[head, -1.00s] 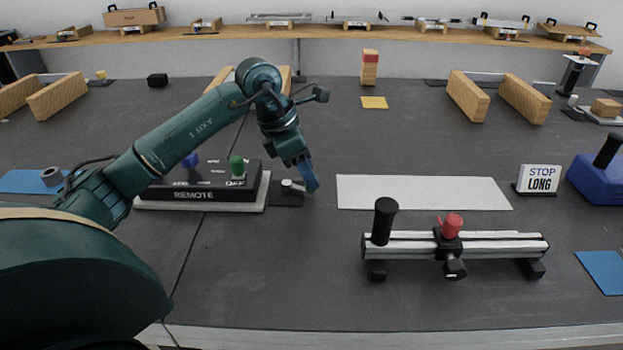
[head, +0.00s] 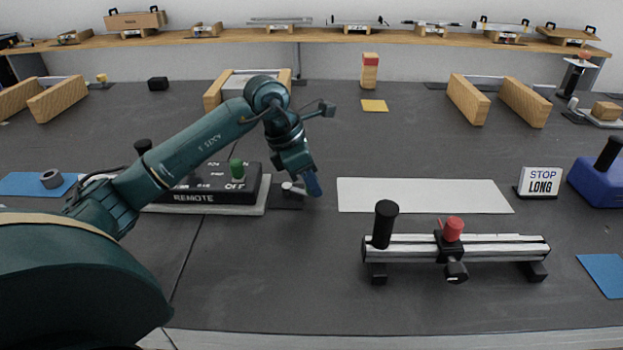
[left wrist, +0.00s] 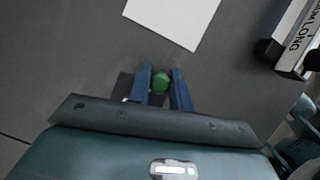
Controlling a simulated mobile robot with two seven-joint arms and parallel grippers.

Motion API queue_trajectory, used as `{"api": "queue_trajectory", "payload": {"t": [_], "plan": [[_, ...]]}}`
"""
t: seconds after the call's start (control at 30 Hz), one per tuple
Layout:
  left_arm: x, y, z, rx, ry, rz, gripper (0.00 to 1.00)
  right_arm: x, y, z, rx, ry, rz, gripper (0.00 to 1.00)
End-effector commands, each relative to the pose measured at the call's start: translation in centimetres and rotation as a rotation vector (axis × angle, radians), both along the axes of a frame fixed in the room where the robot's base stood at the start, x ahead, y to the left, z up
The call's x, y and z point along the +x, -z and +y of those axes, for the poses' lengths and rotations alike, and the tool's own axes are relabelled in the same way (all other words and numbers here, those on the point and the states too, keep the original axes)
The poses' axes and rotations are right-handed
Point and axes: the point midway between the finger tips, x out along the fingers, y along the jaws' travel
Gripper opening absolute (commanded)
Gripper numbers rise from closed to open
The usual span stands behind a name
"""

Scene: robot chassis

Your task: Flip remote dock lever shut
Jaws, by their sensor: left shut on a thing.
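The black remote box (head: 190,196), lettered REMOTE and OFF with a green knob (head: 237,169) on top, sits on a pale base at left. A small dark dock plate (head: 288,201) lies against its right side with a short whitish cylindrical part (head: 293,188) on it. My left gripper (head: 311,186) is low over the dock plate's right edge, pointing down. In the left wrist view, its blue fingers (left wrist: 162,71) are shut on a green rounded piece (left wrist: 160,84), apparently the lever's grip. That piece is hidden by the fingers in the head view. My right gripper is not visible.
A white sheet (head: 425,195) lies right of the gripper. A rail with a black handle and red knob (head: 453,229) stands in front right. A STOP LONG sign (head: 541,181) and blue block (head: 600,181) are farther right. The table in front of the dock is clear.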

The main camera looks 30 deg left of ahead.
Motion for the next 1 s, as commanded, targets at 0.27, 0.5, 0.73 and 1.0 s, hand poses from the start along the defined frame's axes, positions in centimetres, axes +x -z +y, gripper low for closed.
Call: {"api": "queue_trajectory", "payload": {"t": [0.27,0.5,0.73,1.0], "plan": [[0.3,-0.2,0.1,0.001,-0.061,0.0,0.0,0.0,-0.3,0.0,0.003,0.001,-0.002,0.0],[1.2,-0.1,0.4,0.001,-0.223,-0.001,0.0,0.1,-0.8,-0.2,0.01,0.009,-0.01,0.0],[1.3,-0.1,0.4,0.0,-0.235,-0.001,0.0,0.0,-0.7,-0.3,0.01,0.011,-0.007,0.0],[1.3,-0.1,0.4,0.0,-0.234,-0.001,0.37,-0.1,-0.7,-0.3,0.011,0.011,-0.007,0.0]]}}
